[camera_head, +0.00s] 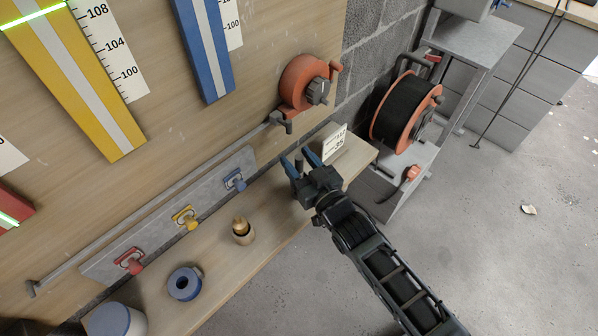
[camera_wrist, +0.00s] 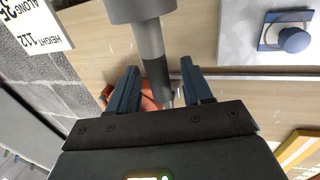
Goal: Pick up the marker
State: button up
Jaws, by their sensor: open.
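In the wrist view, a dark grey stepped cylinder (camera_wrist: 149,38), which looks like the marker, reaches down from the top edge between my fingers. Its wider end is at the top and its narrower end is near my palm. My gripper (camera_wrist: 161,75) is open with a finger on either side of it, and gaps show on both sides. In the head view, my gripper (camera_head: 297,157) is over the right end of the wooden shelf (camera_head: 262,262). A small dark piece (camera_head: 299,163) shows between the fingers there, mostly hidden.
A white number card (camera_head: 334,142) stands close to the right of my gripper. An orange crank reel (camera_head: 305,84) is on the board behind. A cable reel (camera_head: 405,112) stands at right.

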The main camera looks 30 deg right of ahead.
grip_shut()
dwell(0.5)
